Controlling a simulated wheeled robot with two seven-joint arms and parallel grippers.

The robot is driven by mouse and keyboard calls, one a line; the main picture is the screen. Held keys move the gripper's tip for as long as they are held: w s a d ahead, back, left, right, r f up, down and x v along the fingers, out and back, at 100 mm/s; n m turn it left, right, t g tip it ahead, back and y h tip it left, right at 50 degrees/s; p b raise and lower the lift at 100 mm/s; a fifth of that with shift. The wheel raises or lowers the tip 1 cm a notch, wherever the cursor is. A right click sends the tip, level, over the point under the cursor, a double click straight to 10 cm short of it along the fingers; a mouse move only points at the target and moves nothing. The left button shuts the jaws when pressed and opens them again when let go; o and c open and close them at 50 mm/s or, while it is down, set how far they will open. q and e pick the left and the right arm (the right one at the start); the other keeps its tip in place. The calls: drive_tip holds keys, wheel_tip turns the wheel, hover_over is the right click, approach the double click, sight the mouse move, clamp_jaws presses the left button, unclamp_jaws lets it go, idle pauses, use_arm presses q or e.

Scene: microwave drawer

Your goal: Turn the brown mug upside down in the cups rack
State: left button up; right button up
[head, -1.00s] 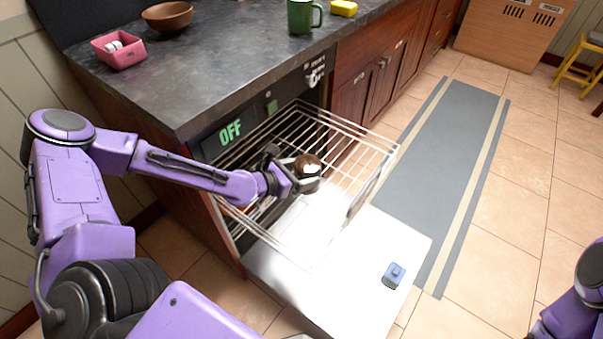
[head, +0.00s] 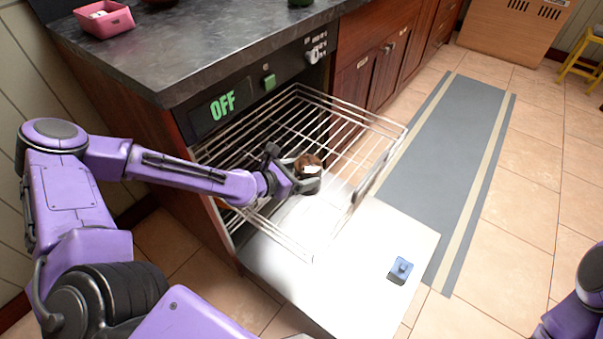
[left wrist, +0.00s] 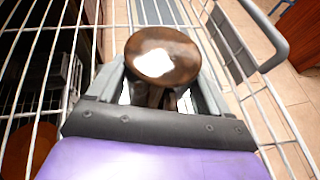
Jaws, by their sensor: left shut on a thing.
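The brown mug (head: 306,161) is held by my left gripper (head: 308,183) above the wires of the pulled-out cups rack (head: 392,150). In the left wrist view the mug (left wrist: 162,52) shows a smooth, round brown face with a white glare, between the two grey fingers (left wrist: 163,90). This face looks closed, like the mug's base, but the glare makes it hard to be sure. The handle is not clearly seen. Whether the mug touches the rack wires (left wrist: 255,95) cannot be told. My right gripper is out of view.
The open door (head: 355,265) lies flat below the rack, with a small blue block (head: 400,269) on it. The counter (head: 200,55) above carries a pink container (head: 105,19). A brown-orange round thing (left wrist: 25,150) lies at the rack's left.

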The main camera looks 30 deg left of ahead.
use_arm(q)
drive_tip(key=shift+r, duration=0.1)
drive_tip(key=o, duration=1.3)
drive_tip(key=p+v, duration=0.8)
drive_tip(key=v, duration=0.2)
drive_tip(key=shift+s+r, duration=0.15)
drive_tip(key=shift+s, duration=0.05)
